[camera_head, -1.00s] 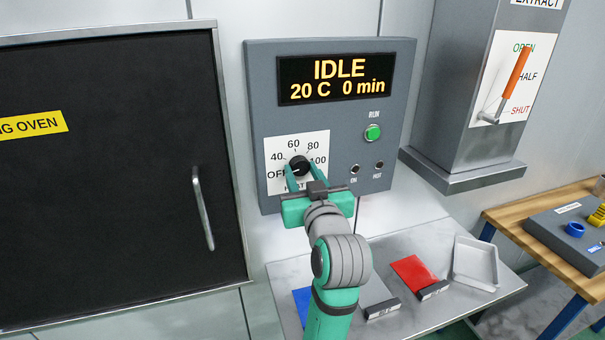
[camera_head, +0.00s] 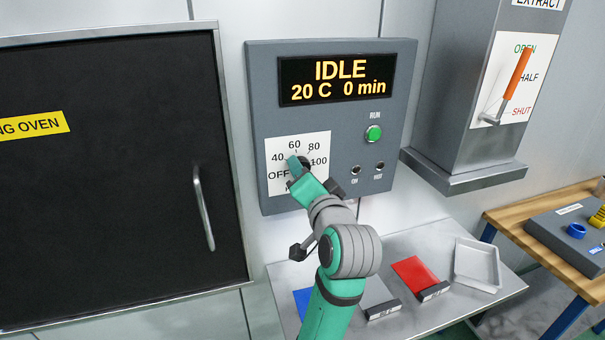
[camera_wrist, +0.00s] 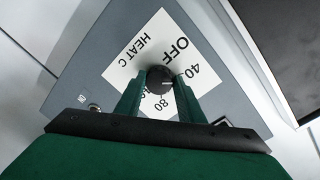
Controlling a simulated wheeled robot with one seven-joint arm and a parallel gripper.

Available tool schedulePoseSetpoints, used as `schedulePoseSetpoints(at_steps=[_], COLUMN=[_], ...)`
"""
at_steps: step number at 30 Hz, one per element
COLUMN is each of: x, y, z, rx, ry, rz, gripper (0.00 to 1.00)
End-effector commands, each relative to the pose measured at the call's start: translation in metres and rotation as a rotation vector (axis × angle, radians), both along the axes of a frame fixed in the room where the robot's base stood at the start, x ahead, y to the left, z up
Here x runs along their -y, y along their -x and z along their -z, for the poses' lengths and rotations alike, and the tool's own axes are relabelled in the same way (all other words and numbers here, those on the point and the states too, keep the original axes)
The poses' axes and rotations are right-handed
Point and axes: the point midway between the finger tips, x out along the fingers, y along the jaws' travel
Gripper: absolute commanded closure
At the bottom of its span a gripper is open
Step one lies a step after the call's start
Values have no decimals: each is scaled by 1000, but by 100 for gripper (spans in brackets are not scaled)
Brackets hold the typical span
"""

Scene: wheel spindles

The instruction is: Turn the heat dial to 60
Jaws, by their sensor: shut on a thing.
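The heat dial is a round black knob (camera_head: 306,161) on a white scale plate (camera_head: 322,138) marked OFF, 40, 60, 80 and 100. My gripper (camera_head: 299,165) is shut on it and hides part of it in the head view. In the wrist view the knob (camera_wrist: 158,78) sits between the two green fingers of my gripper (camera_wrist: 159,88). Its short white mark points right, near the 40 side; the right finger hides the scale just past 40, so the exact reading is unclear. The display (camera_head: 337,80) reads IDLE, 20 C, 0 min.
On the same panel are a green RUN button (camera_head: 374,133) and two small lamps. A black oven door (camera_head: 110,170) with a handle is at left. An extract lever (camera_head: 518,72) is at right. A shelf (camera_head: 430,320) with cards and a white tray (camera_head: 477,264) lies below.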

Motion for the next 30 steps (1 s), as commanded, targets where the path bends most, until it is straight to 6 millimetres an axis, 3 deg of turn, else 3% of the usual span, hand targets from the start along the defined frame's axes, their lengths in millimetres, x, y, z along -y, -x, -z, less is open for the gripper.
schedulePoseSetpoints(at_steps=[15, 30], x=[1, 3], y=[0, 0], z=[-1, -1], rx=[-142, -207], ry=[-435, -636], rz=[1, 3], gripper=[88, 88])
